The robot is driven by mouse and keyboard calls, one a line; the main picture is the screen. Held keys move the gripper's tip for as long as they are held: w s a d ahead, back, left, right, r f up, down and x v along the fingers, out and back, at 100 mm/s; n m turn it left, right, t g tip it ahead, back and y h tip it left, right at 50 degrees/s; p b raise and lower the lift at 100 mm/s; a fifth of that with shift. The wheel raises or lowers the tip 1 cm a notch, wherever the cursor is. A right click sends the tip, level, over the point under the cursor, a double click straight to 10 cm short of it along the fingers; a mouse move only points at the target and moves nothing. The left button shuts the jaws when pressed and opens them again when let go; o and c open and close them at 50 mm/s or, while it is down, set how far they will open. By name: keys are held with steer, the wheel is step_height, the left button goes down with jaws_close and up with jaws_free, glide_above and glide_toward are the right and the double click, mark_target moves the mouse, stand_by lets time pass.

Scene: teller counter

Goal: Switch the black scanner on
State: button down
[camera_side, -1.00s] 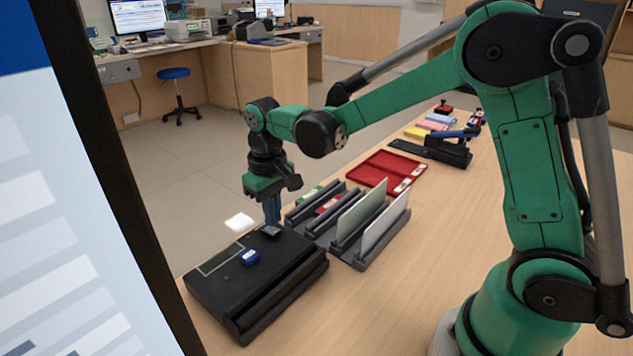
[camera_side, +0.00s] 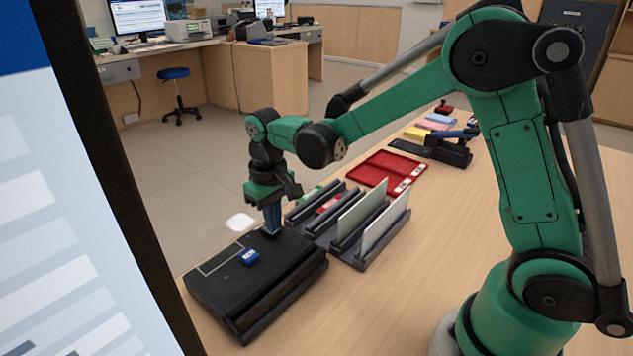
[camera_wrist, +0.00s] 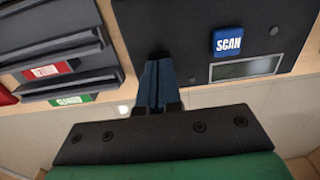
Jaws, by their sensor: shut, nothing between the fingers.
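The black scanner (camera_side: 225,288) lies flat on the counter in the side view, with a blue button on top and a narrow display strip along one edge. In the wrist view the blue button (camera_wrist: 228,41) reads SCAN, and the grey display (camera_wrist: 245,68) beside it looks unlit. My gripper (camera_side: 271,232) points straight down at the scanner's back corner, beside the sorter rack. Its blue fingers are together and empty, with their tips at the scanner's top. In the wrist view the fingers (camera_wrist: 159,75) hide that spot, so any switch under them cannot be seen.
A dark slotted rack (camera_side: 345,235) with upright cards stands just right of the scanner. Beyond it are a red tray (camera_side: 372,178) and stamp items. A large screen (camera_side: 60,220) fills the left foreground. Bare counter lies in front of the rack.

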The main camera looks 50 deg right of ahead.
steer(key=shift+f, duration=0.35)
steer(key=shift+r, duration=3.5)
steer(key=shift+s+r, duration=0.15)
steer(key=s+d+r+t, duration=0.1)
steer(key=s+t, duration=0.6)
steer(key=s, duration=0.3)
steer(key=shift+d+r, duration=0.2)
steer(key=shift+d, duration=0.2)
